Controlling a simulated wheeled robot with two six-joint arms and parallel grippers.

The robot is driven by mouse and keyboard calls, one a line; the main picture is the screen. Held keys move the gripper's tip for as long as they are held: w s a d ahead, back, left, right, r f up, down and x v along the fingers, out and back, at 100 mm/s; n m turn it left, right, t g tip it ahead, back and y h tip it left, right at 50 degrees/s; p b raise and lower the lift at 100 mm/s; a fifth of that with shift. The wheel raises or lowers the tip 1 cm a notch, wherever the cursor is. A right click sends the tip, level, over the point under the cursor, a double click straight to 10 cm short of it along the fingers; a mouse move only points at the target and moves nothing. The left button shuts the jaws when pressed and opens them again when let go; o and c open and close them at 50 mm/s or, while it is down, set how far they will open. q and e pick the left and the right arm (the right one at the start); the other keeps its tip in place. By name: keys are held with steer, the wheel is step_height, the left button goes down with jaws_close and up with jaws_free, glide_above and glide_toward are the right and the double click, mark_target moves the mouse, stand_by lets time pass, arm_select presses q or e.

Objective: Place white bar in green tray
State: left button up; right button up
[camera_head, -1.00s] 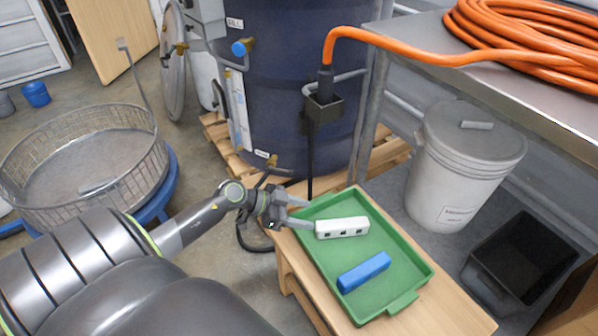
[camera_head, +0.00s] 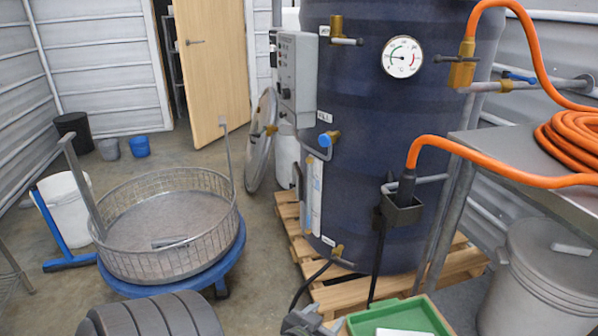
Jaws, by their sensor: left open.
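The green tray (camera_head: 432,318) shows at the bottom edge, right of the middle, with only its far part in view. A thin strip of the white bar (camera_head: 400,332) shows inside the tray at the picture's lower edge; the rest is cut off. My left gripper (camera_head: 318,325) is at the bottom edge, just left of the tray, and mostly out of the picture. It is open. Whether it touches the tray or bar cannot be told. My right gripper is not in view.
A wire basket (camera_head: 222,218) on a blue wheeled base stands at the left. A dark blue tank (camera_head: 395,120) stands on a wooden pallet (camera_head: 290,208) behind the tray. A grey lidded bucket (camera_head: 540,280) and a metal bench with an orange hose (camera_head: 570,140) are at the right.

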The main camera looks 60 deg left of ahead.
arm_select(q)
steer(key=s+d+f+m+g+h, duration=0.1)
steer(key=s+d+f+g+h, duration=0.2)
steer(key=s+d, duration=0.3)
steer(key=s+d+f+m+g+h, duration=0.1)
steer(key=s+d+f+g+h, duration=0.2)
steer(key=s+d+g, duration=0.3)
steer(key=s+d+f, duration=0.1)
steer(key=s, duration=0.3)
steer(key=shift+s, duration=0.3)
steer(key=shift+w+f+p, duration=0.1)
steer(key=shift+f+p, duration=0.05)
steer(key=shift+p, duration=0.15)
